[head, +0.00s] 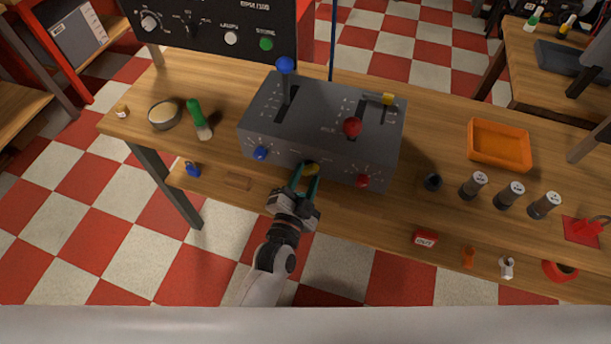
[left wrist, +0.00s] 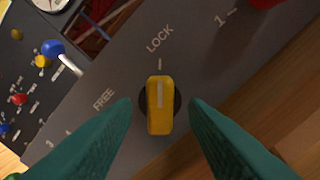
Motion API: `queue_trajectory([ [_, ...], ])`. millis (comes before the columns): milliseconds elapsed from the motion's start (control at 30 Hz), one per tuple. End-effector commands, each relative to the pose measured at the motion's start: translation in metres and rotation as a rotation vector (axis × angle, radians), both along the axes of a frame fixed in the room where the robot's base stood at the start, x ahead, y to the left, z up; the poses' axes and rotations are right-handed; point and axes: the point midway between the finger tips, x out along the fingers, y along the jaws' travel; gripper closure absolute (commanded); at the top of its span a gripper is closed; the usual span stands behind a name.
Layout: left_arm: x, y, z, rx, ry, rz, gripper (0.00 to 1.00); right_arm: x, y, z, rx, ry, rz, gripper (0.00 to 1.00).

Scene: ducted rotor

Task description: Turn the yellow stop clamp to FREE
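The yellow stop clamp (left wrist: 160,104) is a knob on the front face of the grey lever box (head: 325,115). In the left wrist view its white line points up at the word LOCK; the word FREE is printed to its left. In the head view the clamp (head: 311,169) shows partly between my fingertips. My left gripper (head: 306,178) is open, its teal fingers on either side of the clamp, with gaps visible in the wrist view (left wrist: 160,118). I cannot tell how deep the fingers reach. My right gripper is not in view.
A blue knob (head: 260,153) and a red knob (head: 362,181) flank the clamp on the box front. A blue-topped lever (head: 285,66) and a red-topped lever (head: 352,127) rise from the box top. An orange tray (head: 499,163) and dark cylinders stand to the right.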

Motion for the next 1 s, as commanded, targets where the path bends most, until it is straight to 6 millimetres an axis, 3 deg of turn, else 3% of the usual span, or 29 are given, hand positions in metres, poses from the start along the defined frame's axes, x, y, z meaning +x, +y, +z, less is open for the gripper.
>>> queue_trajectory([
  [333, 0.0040, -0.0012, 0.0001, -0.001, 0.000, 0.000, 0.60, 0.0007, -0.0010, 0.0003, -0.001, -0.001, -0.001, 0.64],
  [600, 0.0038, -0.0011, 0.0001, 0.000, 0.000, 0.000, 1.00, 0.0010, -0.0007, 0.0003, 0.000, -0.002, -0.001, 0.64],
  [1000, 0.0035, -0.0014, 0.0008, -0.073, 0.024, -0.001, 1.00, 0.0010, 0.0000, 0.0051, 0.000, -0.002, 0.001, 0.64],
])
